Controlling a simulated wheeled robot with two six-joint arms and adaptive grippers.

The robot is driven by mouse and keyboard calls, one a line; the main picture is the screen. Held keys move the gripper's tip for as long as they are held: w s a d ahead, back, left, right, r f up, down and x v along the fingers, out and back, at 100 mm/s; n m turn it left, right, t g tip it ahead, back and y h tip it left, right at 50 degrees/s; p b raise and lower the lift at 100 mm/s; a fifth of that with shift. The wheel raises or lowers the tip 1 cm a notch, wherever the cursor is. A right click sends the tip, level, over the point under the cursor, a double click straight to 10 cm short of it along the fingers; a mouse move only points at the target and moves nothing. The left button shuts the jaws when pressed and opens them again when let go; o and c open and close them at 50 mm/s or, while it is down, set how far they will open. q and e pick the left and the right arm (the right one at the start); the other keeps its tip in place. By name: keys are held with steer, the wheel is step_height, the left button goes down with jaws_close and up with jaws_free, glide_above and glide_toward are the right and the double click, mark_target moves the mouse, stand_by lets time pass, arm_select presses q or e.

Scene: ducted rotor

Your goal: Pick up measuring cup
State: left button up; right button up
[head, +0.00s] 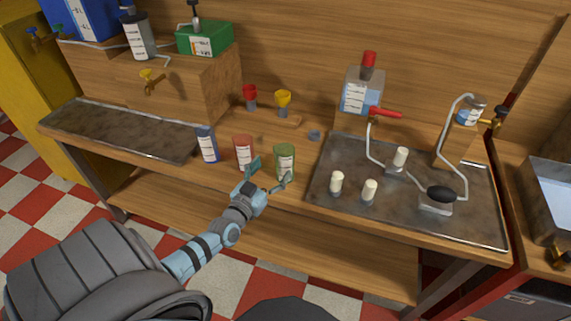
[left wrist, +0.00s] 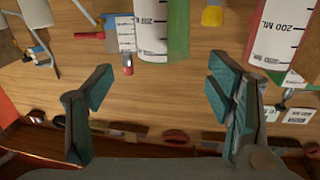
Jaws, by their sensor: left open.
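Three measuring cups with white scale labels stand upright in a row on the wooden bench in the head view: a blue one (head: 208,145), a red one (head: 243,152) and a green one (head: 285,162). My left gripper (head: 270,179) is open and empty, at the bench's front edge just before the red and green cups. In the left wrist view, its fingers (left wrist: 160,95) are spread apart. The green cup (left wrist: 178,32) shows above the gap between them, and the red cup (left wrist: 262,25) is above the right finger. My right gripper is not in view.
A metal tray (head: 440,222) with several white pegs and a lever stands at the right. A red funnel (head: 250,97) and a yellow funnel (head: 283,101) stand behind the cups.

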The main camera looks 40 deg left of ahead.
mark_target(285, 152)
arm_select(q)
steer(key=w+b, duration=0.1)
steer(key=w, duration=0.2)
steer(key=w+a+b, duration=0.1)
steer(key=w+b, duration=0.2)
steer(key=w, duration=0.2)
steer(key=shift+w+a+f, duration=0.35)
steer(key=shift+w, duration=0.2)
steer(key=shift+r, duration=0.1)
steer(key=shift+c, duration=0.7)
steer(key=shift+s, duration=0.1)
steer(key=c, duration=1.2)
steer(key=shift+o, duration=0.2)
steer(key=shift+r, duration=0.15)
